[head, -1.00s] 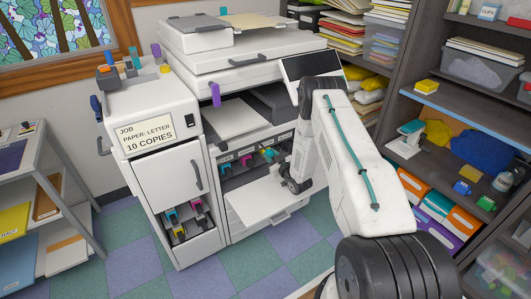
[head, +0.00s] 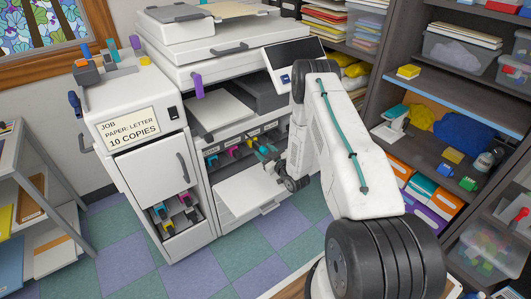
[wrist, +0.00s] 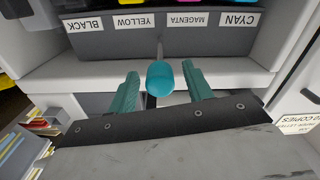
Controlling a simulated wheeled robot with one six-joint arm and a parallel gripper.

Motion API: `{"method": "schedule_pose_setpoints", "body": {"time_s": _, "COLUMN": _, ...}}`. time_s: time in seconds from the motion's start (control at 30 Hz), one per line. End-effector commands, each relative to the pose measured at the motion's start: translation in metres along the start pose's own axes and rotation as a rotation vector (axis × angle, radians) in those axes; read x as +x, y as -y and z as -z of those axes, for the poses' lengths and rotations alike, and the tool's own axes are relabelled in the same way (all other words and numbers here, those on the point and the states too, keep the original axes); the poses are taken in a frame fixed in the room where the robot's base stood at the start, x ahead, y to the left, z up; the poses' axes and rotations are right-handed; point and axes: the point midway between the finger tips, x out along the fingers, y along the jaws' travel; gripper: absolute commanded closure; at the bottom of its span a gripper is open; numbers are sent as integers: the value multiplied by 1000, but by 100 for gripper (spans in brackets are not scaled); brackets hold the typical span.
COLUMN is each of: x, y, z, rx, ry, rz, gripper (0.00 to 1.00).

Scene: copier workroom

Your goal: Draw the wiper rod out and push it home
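The wiper rod shows in the wrist view as a teal rounded knob (wrist: 160,78) on a thin grey stem, in front of the dark label strip (wrist: 215,42) below the toner bay. My gripper (wrist: 160,74) has teal fingers, one on each side of the knob. A gap shows on both sides, so it is open and not touching the knob. In the head view my gripper (head: 268,156) is at the copier's open front; the knob is hard to make out there. How far the rod is out cannot be told.
The copier's open white front door (head: 247,195) lies flat below my gripper. A white cabinet (head: 150,165) with a job sign stands left of it. Loaded shelves (head: 405,92) stand close on the right. Checkered floor is free in front.

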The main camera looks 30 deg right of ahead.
Motion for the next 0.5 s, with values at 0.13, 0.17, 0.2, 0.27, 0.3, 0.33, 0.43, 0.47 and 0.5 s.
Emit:
{"method": "schedule_pose_setpoints", "body": {"time_s": 0.13, "x": -1, "y": -1, "z": 0, "rx": 0, "ry": 1, "rz": -1, "gripper": 50}}
{"method": "schedule_pose_setpoints", "body": {"time_s": 0.17, "x": -2, "y": -1, "z": -1, "rx": 0, "ry": 1, "rz": -1, "gripper": 50}}
{"method": "schedule_pose_setpoints", "body": {"time_s": 0.2, "x": -4, "y": -2, "z": -1, "rx": 1, "ry": 2, "rz": -2, "gripper": 50}}
{"method": "schedule_pose_setpoints", "body": {"time_s": 0.27, "x": -10, "y": -2, "z": -1, "rx": 1, "ry": 3, "rz": -3, "gripper": 50}}
{"method": "schedule_pose_setpoints", "body": {"time_s": 0.3, "x": -16, "y": -2, "z": -1, "rx": 0, "ry": 4, "rz": -4, "gripper": 50}}
{"method": "schedule_pose_setpoints", "body": {"time_s": 0.33, "x": -21, "y": -2, "z": -1, "rx": 1, "ry": 4, "rz": -3, "gripper": 50}}
{"method": "schedule_pose_setpoints", "body": {"time_s": 0.43, "x": -39, "y": -2, "z": -1, "rx": 2, "ry": 4, "rz": -4, "gripper": 50}}
{"method": "schedule_pose_setpoints", "body": {"time_s": 0.47, "x": -44, "y": -2, "z": -1, "rx": 1, "ry": 3, "rz": -4, "gripper": 50}}
{"method": "schedule_pose_setpoints", "body": {"time_s": 0.5, "x": -51, "y": -2, "z": -1, "rx": 1, "ry": 4, "rz": -3, "gripper": 50}}
